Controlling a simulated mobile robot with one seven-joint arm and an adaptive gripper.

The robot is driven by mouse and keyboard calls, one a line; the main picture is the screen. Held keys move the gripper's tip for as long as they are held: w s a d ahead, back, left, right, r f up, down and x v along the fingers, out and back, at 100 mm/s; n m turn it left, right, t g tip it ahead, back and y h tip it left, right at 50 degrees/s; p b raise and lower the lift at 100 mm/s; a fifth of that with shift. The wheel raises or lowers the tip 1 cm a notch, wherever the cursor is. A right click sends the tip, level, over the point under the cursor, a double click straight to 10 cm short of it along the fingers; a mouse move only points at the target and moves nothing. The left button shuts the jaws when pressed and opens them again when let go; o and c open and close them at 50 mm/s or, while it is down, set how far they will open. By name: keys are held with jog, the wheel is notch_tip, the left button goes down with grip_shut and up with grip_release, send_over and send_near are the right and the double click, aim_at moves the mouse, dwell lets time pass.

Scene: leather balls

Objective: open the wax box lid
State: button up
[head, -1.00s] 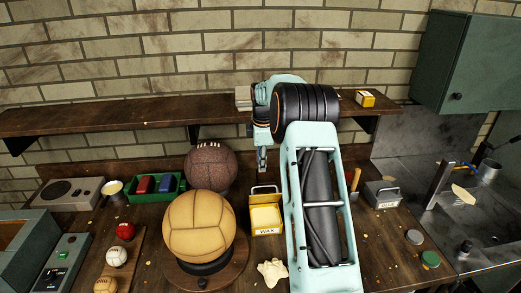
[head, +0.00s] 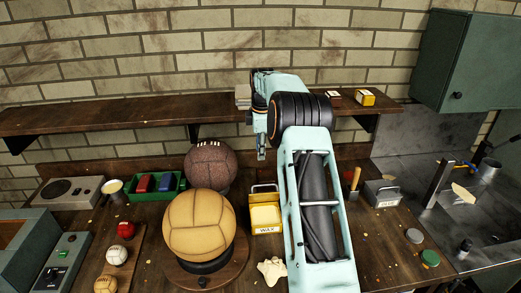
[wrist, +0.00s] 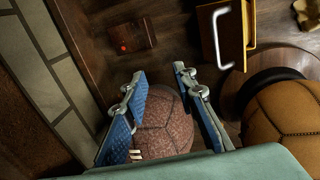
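The yellow wax box (head: 267,229) stands on the bench right of the tan ball, its WAX label facing the front. A pale wire handle (head: 264,187) shows at its back edge; I cannot tell surely how far the lid is raised. In the wrist view the handle (wrist: 222,38) and a yellow edge (wrist: 240,48) show at the upper right. My gripper (wrist: 158,75) is open and empty, its blue fingers apart, left of the handle and not touching it. In the head view my gripper (head: 261,152) hangs above and behind the box.
A brown ball (head: 212,165) sits behind a tan ball (head: 199,224) on a round stand. The wooden shelf (head: 130,113) runs along the wall beside my arm.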

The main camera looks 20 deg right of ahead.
notch_tip(320, 180, up, 12)
jog(key=s, duration=0.2)
jog(key=shift+s+a, duration=0.15)
jog(key=shift+a, duration=0.2)
jog(key=shift+f, duration=0.1)
